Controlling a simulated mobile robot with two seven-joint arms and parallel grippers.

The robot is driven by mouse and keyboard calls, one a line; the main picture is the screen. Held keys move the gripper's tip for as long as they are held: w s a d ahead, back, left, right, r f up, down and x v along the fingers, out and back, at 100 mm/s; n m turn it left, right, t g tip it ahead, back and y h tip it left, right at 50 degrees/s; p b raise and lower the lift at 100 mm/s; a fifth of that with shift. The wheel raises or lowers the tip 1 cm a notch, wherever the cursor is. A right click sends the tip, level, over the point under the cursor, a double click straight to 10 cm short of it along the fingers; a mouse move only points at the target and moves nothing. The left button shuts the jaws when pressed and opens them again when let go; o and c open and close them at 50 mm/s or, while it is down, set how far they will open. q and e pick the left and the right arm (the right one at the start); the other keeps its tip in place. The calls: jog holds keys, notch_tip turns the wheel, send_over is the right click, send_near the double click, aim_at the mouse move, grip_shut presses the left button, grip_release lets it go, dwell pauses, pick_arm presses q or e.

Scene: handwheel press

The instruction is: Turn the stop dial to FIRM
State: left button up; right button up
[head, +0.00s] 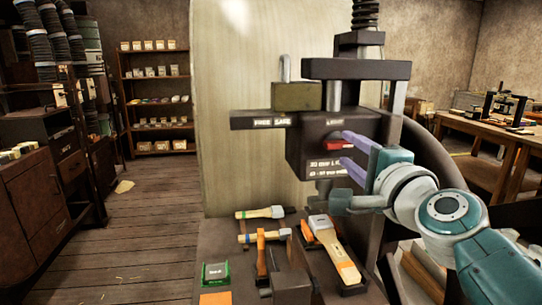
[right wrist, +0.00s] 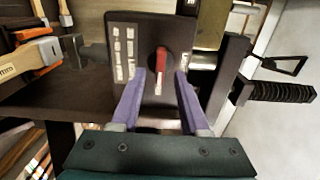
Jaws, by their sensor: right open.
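The stop dial (head: 332,145) is a red knob on the dark front face of the press head (head: 304,150). It also shows in the right wrist view as a red bar-shaped handle (right wrist: 161,60) with a pale lower end, on a dark plate with white lettering. A small label above it seems to read LIGHT; the other lettering is too small to read surely. My right gripper (head: 347,150) is open, its purple fingers pointing at the dial. In the right wrist view the fingers (right wrist: 160,77) stand on either side of the knob, apparently not touching it. My left gripper is not in view.
A brass padlock (head: 297,97) sits above a bar (head: 262,120) marked FREE and SAFE. Hammers (head: 262,213), other tools and a green box (head: 216,272) lie on the bench below. A black screw spindle (head: 365,14) rises above the press. Open floor lies left.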

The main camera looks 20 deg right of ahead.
jog(key=v, duration=0.8)
jog(key=shift+s+b, duration=0.2)
jog(key=shift+b, duration=0.1)
